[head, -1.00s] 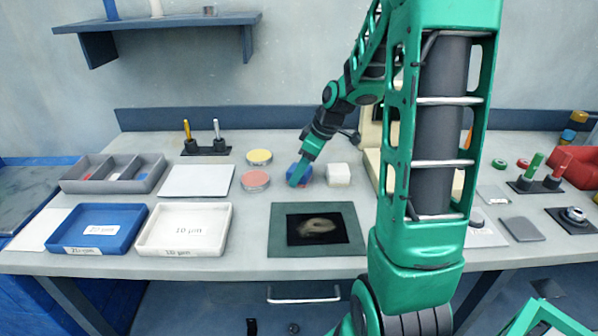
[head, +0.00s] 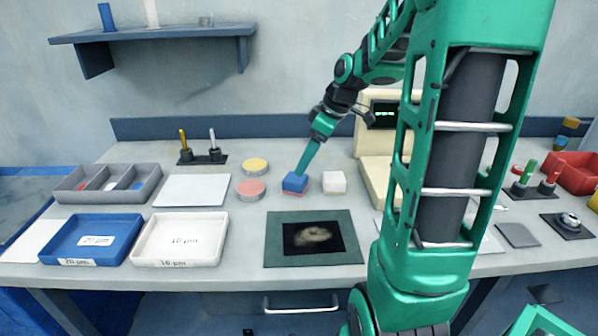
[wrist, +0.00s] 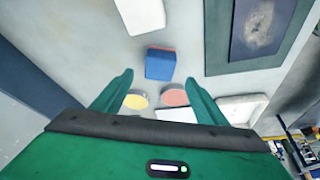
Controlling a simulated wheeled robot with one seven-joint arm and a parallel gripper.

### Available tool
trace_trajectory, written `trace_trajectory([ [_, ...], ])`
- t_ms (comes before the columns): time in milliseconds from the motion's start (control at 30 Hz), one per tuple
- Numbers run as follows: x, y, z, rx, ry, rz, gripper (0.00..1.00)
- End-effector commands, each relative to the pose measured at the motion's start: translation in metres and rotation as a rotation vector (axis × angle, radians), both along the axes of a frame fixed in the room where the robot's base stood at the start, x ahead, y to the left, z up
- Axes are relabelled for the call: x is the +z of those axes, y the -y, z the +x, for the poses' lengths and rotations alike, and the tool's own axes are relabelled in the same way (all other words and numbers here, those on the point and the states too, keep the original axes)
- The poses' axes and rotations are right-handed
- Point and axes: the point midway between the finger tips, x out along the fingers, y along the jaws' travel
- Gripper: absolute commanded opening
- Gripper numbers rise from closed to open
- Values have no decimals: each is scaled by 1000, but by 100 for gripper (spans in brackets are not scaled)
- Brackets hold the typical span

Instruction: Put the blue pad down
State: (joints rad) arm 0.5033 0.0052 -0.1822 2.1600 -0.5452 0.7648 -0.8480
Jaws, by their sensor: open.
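The blue pad (head: 295,183) is a small blue block with a reddish layer along its lower edge. It rests on the grey bench between the pink round dish and the white block. It also shows in the wrist view (wrist: 160,64), beyond my fingertips. My gripper (head: 303,171) is above and just behind the pad in the head view. In the wrist view my gripper (wrist: 160,85) is open, its two green fingers spread wide with nothing held between them. The pad lies apart from both fingers there.
A white block (head: 334,182) stands just right of the pad. A pink dish (head: 251,190) and a yellow dish (head: 255,166) are to its left. A dark green mat (head: 345,256) lies in front. Blue (head: 45,249) and white (head: 140,255) trays stand front left.

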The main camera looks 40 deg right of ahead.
Motion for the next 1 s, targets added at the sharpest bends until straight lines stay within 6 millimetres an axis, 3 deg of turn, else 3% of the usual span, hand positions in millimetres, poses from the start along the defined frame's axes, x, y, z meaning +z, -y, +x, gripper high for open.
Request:
trace_trajectory([
  [200,24,6,-8,0,1,-1,67],
  [367,28,3,-17,-31,-16,2,67],
  [467,26,-4,-35,-118,-60,7,67],
  [1000,-16,-46,-219,-953,-380,10,67],
])
